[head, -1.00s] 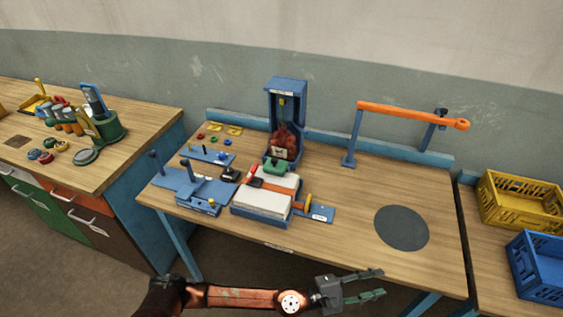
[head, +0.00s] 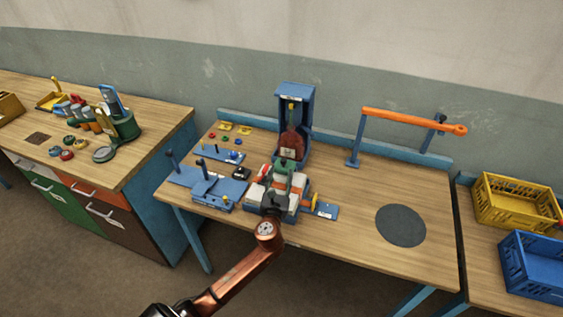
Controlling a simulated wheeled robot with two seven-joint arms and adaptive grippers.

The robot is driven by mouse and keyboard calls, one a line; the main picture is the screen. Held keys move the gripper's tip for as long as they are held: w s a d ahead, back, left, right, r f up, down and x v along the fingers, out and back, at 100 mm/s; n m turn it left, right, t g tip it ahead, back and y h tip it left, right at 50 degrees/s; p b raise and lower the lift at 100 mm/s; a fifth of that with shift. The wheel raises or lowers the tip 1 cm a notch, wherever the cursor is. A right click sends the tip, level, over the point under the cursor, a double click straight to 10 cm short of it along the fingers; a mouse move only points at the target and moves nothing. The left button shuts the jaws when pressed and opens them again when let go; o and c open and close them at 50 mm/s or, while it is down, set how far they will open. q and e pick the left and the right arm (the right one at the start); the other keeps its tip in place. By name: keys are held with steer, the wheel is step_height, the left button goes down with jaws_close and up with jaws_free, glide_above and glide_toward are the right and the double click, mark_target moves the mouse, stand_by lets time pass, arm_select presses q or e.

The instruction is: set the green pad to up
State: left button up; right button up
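The green pad (head: 287,164) is at the back of the blue fixture with white blocks, at the foot of the tall blue stand (head: 295,115). My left gripper (head: 288,178) is over the white blocks, its fingers pointing away toward the green pad. The fingers look apart, with nothing clearly held between them. They are close to the pad's near side; I cannot tell whether they touch it. The gripper and wrist hide much of the white blocks (head: 257,195) and the orange parts. My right gripper is out of view.
Left of the fixture is a blue lever unit (head: 212,190). A yellow-handled part (head: 314,202) is close on the right. An orange bar (head: 410,119) on blue posts stands at the back right. The table around the dark disc (head: 400,226) is clear.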

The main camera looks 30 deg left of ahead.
mark_target(283, 164)
arm_select(q)
steer(key=b+x, duration=0.1)
steer(key=x, duration=0.5)
steer(key=shift+w+a, duration=0.1)
steer(key=shift+w, duration=0.25)
steer(key=shift+c, duration=0.4)
jaws_close()
